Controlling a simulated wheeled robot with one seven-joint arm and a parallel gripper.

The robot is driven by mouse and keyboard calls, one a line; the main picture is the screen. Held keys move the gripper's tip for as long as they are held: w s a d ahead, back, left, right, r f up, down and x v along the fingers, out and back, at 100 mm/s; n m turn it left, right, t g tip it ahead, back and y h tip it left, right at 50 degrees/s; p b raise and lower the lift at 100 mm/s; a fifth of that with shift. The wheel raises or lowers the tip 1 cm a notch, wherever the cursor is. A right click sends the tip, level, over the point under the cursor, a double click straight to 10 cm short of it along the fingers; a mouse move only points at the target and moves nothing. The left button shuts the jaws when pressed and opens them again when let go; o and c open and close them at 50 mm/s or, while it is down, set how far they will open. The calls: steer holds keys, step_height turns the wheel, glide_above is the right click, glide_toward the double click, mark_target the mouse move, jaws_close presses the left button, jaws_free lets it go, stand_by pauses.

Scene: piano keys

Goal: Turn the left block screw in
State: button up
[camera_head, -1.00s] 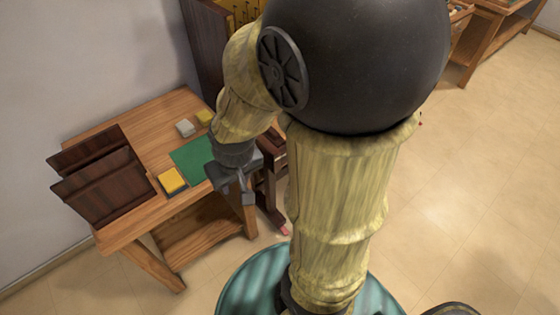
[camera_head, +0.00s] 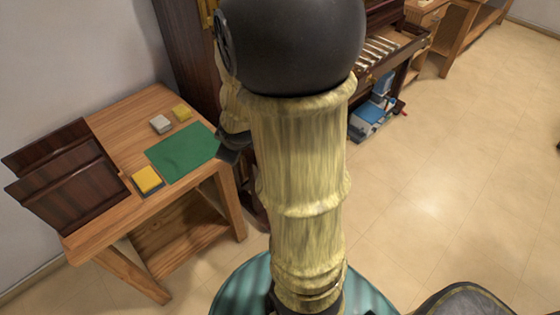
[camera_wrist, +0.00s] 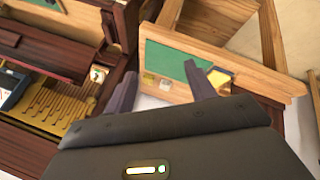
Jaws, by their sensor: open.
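The dark wooden piano (camera_head: 385,20) stands behind my arm in the head view, with a row of pale keys (camera_head: 378,52) showing to the arm's right. The piano (camera_wrist: 55,50) also fills the left of the wrist view, where slim yellowish parts (camera_wrist: 55,108) show inside it. I cannot make out the left block screw in either view. My gripper (camera_wrist: 162,88) is open and empty, its two dark fingers apart. It points toward the gap between piano and work table.
The wooden work table (camera_head: 115,125) holds a green mat (camera_head: 183,152), a yellow block (camera_head: 147,180), smaller blocks and dark panels (camera_head: 65,180).

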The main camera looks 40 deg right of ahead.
steer(key=w+d+f+n+t+h+b, duration=0.1)
steer(key=w+d+f+n+t+b, duration=0.15)
steer(key=d+f+n+b, duration=0.55)
steer(key=w+d+f+n+t+b, duration=0.2)
steer(key=d+f+n+t+b, duration=0.2)
steer(key=d+f+n+b, duration=0.4)
steer(key=s+d+f+n+t+y+b, duration=0.4)
steer(key=s+d+f+n+b, duration=0.5)
steer(key=n+b, duration=0.5)
step_height(320, 180, down, 3)
steer(key=s+t+b, duration=0.1)
steer(key=s+b, duration=0.1)
steer(key=b, duration=0.1)
steer(key=shift+s+n+b, duration=0.2)
steer(key=shift+n+b, duration=0.2)
steer(key=w+a+b, duration=0.1)
steer(key=w+b, duration=0.1)
steer(key=w, duration=1.5)
steer(key=shift+w+a+b, duration=0.15)
steer(key=shift+w+b, duration=0.05)
steer(key=shift+b, duration=0.15)
